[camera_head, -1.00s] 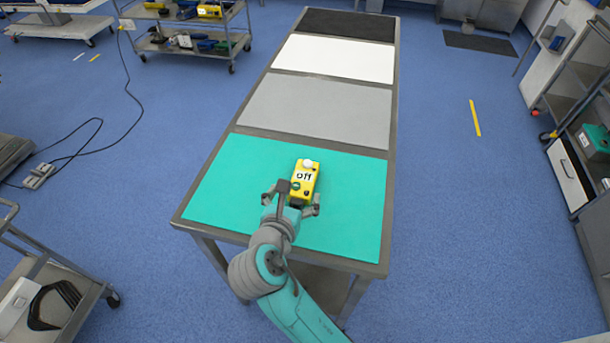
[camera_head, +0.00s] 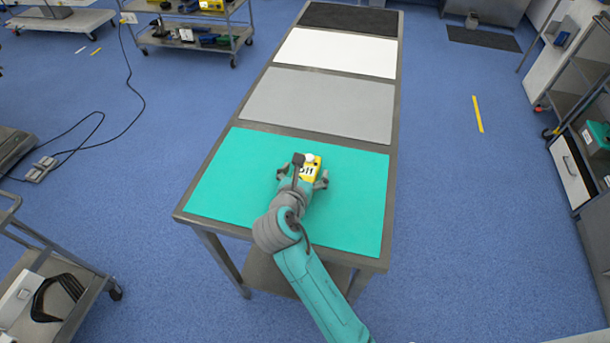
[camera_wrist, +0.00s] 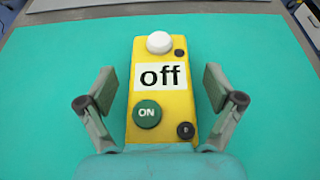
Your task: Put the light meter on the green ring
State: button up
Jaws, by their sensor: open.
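The light meter (camera_wrist: 176,103) is a yellow box with a white dome, an "off" label and a green ON button. It lies on the turquoise section of the table (camera_head: 345,210), and its far end also shows in the head view (camera_head: 312,166). My gripper (camera_wrist: 158,88) is open, with one finger on each side of the meter and a gap to each. In the head view my gripper (camera_head: 302,180) covers the near part of the meter. No green ring is in view.
The table continues away with a grey panel (camera_head: 318,105), a white panel (camera_head: 340,52) and a dark panel (camera_head: 350,19), all bare. Carts stand on the blue floor at the left, and a shelf unit (camera_head: 575,150) stands at the right.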

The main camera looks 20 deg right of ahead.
aim_at(305, 173)
jog(key=shift+c, duration=0.3)
jog(key=c, duration=1.5)
jog(key=shift+o, duration=0.2)
notch_tip(305, 173, up, 10)
jog(key=shift+f, duration=0.1)
jog(key=shift+s, duration=0.1)
